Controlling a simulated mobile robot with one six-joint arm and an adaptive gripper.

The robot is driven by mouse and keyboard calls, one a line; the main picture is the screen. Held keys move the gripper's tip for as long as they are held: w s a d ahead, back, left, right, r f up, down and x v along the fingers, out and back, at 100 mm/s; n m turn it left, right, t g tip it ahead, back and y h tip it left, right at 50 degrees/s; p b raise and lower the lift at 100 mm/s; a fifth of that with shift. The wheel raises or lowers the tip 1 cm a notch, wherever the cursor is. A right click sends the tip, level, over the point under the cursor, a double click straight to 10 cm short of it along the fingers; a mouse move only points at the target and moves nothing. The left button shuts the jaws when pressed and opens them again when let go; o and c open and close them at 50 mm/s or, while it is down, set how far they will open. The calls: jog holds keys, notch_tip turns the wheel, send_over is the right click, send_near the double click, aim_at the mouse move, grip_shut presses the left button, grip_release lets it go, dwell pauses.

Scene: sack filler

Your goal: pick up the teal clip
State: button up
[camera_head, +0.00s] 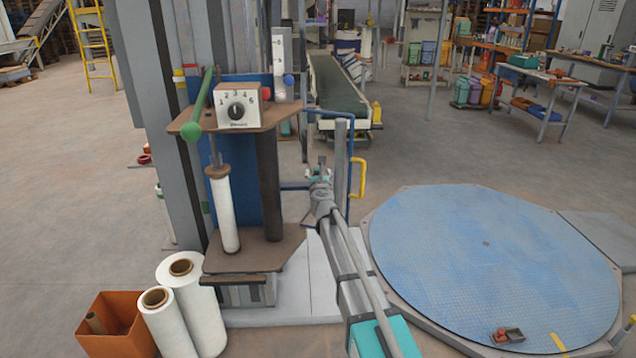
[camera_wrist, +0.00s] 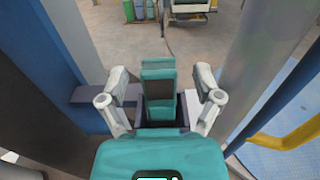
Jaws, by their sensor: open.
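The teal clip (camera_wrist: 159,72) is in the middle of the wrist view, upright, with a dark square patch on its face. Its lower part sits in a dark open holder (camera_wrist: 143,113). My gripper (camera_wrist: 162,82) is open, with one pale finger on each side of the clip and a visible gap on both sides. I cannot tell how far the fingertips reach along the clip's depth. In the head view my gripper (camera_head: 319,174) is small, at the end of the arm, beside the wrapping machine. The clip cannot be told apart from the gripper there.
A grey post (camera_wrist: 245,60) and a yellow handle (camera_wrist: 290,135) stand close on the right in the wrist view. A blue upright (camera_wrist: 45,60) is close on the left. In the head view the blue turntable (camera_head: 490,260) lies to the right, and white film rolls (camera_head: 190,310) stand front left.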

jog(key=shift+w, duration=0.4)
grip_shut()
dwell(0.5)
jog(key=shift+r, duration=0.2)
notch_tip(320, 180, up, 2)
jog(key=p, duration=0.2)
jog(key=shift+p, duration=0.3)
jog(key=s+d+r+p, duration=0.1)
jog(key=s+r+p, duration=0.9)
jog(key=s, duration=0.4)
jog(key=shift+d+r, duration=0.3)
